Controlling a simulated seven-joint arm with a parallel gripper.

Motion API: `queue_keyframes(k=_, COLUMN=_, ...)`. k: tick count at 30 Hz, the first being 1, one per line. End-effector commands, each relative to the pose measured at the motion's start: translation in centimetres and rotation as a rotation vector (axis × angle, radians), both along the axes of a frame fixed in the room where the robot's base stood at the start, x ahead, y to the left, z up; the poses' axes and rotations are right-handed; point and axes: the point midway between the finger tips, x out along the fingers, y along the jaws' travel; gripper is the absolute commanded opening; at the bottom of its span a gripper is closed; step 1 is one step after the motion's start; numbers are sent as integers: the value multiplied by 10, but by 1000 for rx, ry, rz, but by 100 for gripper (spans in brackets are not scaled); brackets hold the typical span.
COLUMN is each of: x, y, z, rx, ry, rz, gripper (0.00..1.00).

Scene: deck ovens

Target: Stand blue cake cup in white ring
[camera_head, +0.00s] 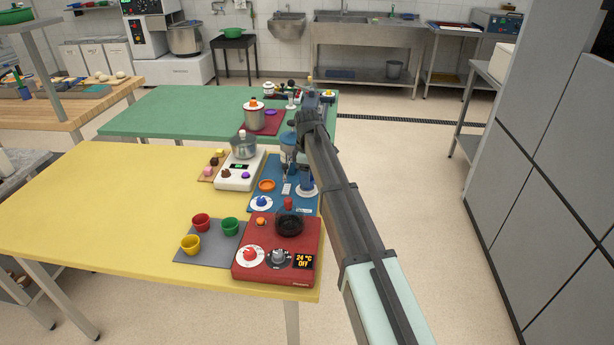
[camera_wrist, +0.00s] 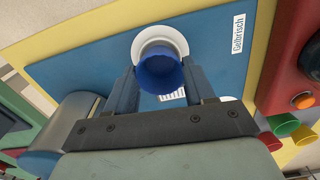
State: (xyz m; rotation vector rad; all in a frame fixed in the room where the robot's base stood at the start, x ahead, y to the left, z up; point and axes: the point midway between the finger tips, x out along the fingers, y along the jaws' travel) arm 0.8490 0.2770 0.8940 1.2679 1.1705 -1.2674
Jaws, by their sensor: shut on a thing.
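My gripper (camera_wrist: 160,80) is shut on the blue cake cup (camera_wrist: 161,76), with one finger on each side of it in the wrist view. The white ring (camera_wrist: 181,36) lies on the blue mat and shows just beyond the cup, which covers its near part. Mat-blue shows inside the ring's visible part. I cannot tell whether the cup touches the ring or hangs above it. In the head view the white ring (camera_head: 308,192) is at the mat's right side, below my gripper; the cup is hard to make out there.
A red hotplate (camera_head: 277,267) stands in front. Red, green and yellow cups stand on a grey mat (camera_head: 205,255). A white scale (camera_head: 236,181) with a pot is left.

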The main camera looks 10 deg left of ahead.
Motion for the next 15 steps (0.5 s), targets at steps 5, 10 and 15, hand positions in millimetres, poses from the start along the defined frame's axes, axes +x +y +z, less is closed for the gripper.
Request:
queue_keyframes(k=5, x=0, y=0, z=-1, rx=0, ry=0, rz=0, gripper=25)
queue_keyframes(k=10, x=0, y=0, z=-4, rx=0, ry=0, rz=0, gripper=25)
queue_keyframes(k=15, x=0, y=0, z=-7, rx=0, ry=0, rz=0, gripper=25)
